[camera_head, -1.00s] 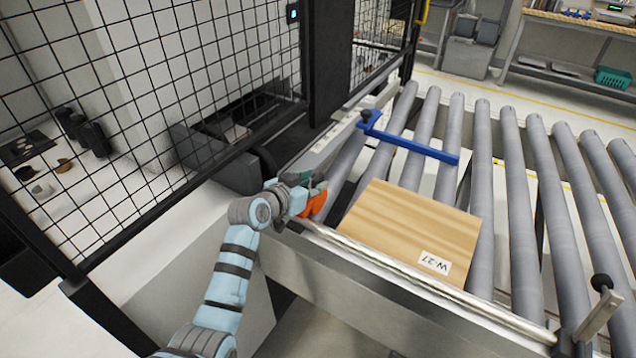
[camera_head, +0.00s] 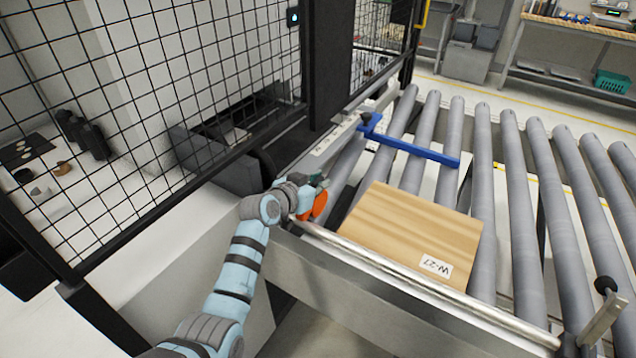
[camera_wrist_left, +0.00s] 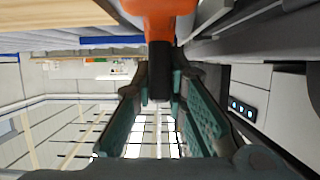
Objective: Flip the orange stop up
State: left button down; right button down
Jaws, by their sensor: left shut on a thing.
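The orange stop (camera_head: 319,206) is at the near left end of the roller conveyor, beside the metal side rail. My left gripper (camera_head: 317,184) is at the stop in the head view and partly hides it. In the left wrist view the stop's orange body (camera_wrist_left: 160,14) is at the top, and its dark stem (camera_wrist_left: 159,78) sits between the teal fingers of the left gripper (camera_wrist_left: 158,95). The left gripper is shut on the stop. The stop's exact tilt is hard to tell. My right gripper is not in view.
A wooden panel (camera_head: 412,232) labelled W-27 lies on the rollers (camera_head: 512,200), right of the stop. A blue bar (camera_head: 410,147) crosses the rollers behind it. A black mesh fence (camera_head: 190,90) stands at the left. A dark-knobbed post (camera_head: 602,310) is at the lower right.

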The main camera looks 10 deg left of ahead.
pick_arm(q)
jog(key=shift+s+a+t+b, duration=0.15)
jog(key=shift+t+b, duration=0.25)
jog(key=shift+b, duration=0.5)
jog(key=s+t+b, duration=0.1)
jog(key=b, duration=0.3)
jog(key=s+r+t+h+b, duration=0.1)
jog(key=t+b, duration=0.1)
jog(key=b, duration=0.3)
jog(key=s+a+r+t+h+b, duration=0.1)
jog(key=t+b, duration=0.1)
jog(key=b, duration=0.3)
jog(key=shift+s+r, duration=0.1)
jog(key=shift+r, duration=0.05)
jog(key=shift+s+a+r+t+h+b, duration=0.2)
jog(key=shift+r+t+h+b, duration=0.15)
jog(key=shift+b, duration=0.45)
jog(key=c, duration=1.6)
grip_release()
jog(key=v, duration=1.2)
jog(key=shift+d, duration=0.1)
